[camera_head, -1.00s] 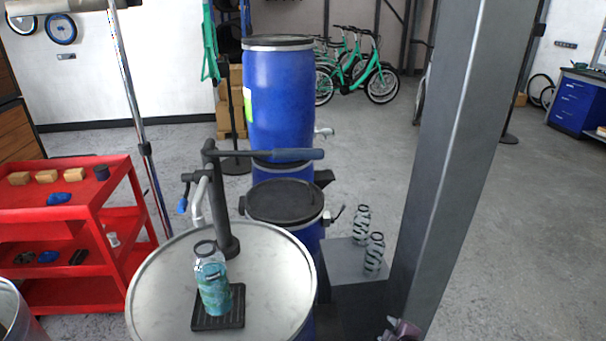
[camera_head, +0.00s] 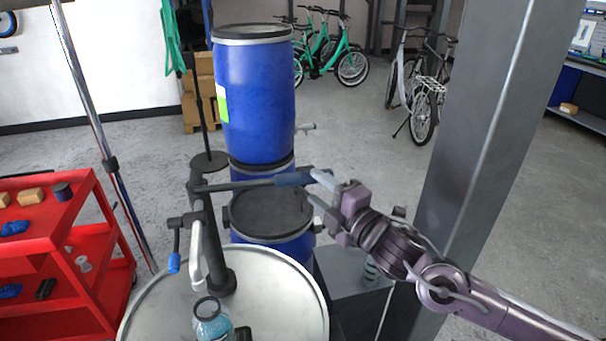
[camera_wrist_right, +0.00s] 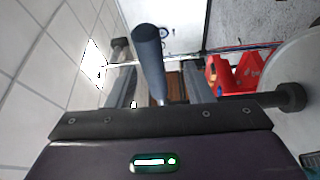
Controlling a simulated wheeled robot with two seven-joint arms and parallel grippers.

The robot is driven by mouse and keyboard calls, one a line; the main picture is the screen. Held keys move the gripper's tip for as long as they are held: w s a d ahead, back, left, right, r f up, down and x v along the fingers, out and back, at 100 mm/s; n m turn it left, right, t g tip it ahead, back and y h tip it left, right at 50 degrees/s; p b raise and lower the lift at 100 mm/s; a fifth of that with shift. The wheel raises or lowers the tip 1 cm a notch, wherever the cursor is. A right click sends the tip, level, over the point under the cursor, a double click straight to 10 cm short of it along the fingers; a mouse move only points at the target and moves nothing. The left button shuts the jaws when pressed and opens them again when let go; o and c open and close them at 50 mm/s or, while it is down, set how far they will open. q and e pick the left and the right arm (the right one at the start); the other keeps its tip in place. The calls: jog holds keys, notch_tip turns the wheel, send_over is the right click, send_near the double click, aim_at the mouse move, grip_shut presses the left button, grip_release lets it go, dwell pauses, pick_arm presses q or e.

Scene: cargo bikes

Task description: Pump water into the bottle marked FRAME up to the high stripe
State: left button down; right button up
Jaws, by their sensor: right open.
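The pump (camera_head: 214,250) stands on the pale drum top (camera_head: 270,285), its lever reaching right to a dark blue grip (camera_head: 292,179). Its pale bent spout (camera_head: 196,245) carries a small blue lever. A clear bottle with a bluish lower part (camera_head: 212,329) stands at the bottom edge of the head view, cut off. Its marking and stripes cannot be read. My right gripper (camera_head: 319,189) is open at the end of the pump grip. In the right wrist view the grip (camera_wrist_right: 149,55) shows between the open fingers; contact cannot be told. My left gripper is not in view.
Stacked blue barrels (camera_head: 255,95) stand behind the pump. A grey pillar (camera_head: 495,130) rises to the right, close behind my right arm. A red cart (camera_head: 75,240) stands at left. A grey stand (camera_head: 350,285) with a coiled holder is partly hidden below my arm.

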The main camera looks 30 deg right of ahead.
aim_at(310, 180)
jog(key=w, duration=0.3)
jog(key=shift+w+a+r+p, duration=0.1)
jog(key=shift+w+r+p, duration=0.05)
jog(key=shift+w+p, duration=0.25)
jog(key=shift+w+a, duration=0.15)
jog(key=shift+w, duration=0.8)
jog(key=shift+f, duration=0.2)
grip_shut()
jog(key=shift+r+p, duration=0.1)
jog(key=shift+p, duration=0.2)
